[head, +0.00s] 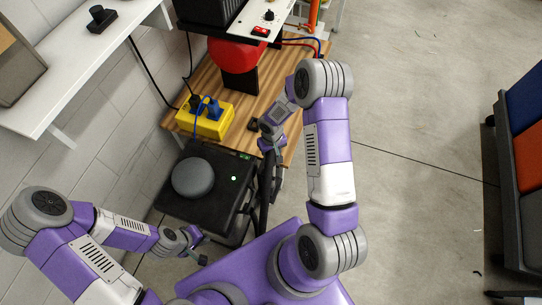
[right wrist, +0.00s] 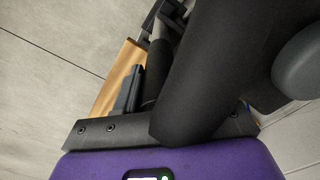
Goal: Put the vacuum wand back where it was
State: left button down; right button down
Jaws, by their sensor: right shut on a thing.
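The black vacuum wand (head: 264,200) hangs below my right gripper (head: 272,150), beside the right side of the black vacuum unit (head: 172,212). My right gripper is shut on the wand, and its fingers are partly hidden in the head view. In the right wrist view, a thick black tube (right wrist: 215,70) fills the middle, close to the camera. The vacuum unit has a round grey cap (head: 193,177) and a small lit green light. My left gripper (head: 199,247) is open and empty, in front of the vacuum unit.
Behind the unit is a wooden bench (head: 204,82) with a yellow box (head: 205,122) with blue and black plugs, and a red machine part (head: 235,55). A white shelf (head: 85,75) runs along the left wall. Open floor (head: 420,170) lies to the right.

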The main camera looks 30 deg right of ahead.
jog(key=shift+w+a+f+b, duration=0.15)
jog(key=shift+f+b, duration=0.2)
jog(key=shift+f, duration=1.05)
jog(key=c, duration=0.7)
grip_release()
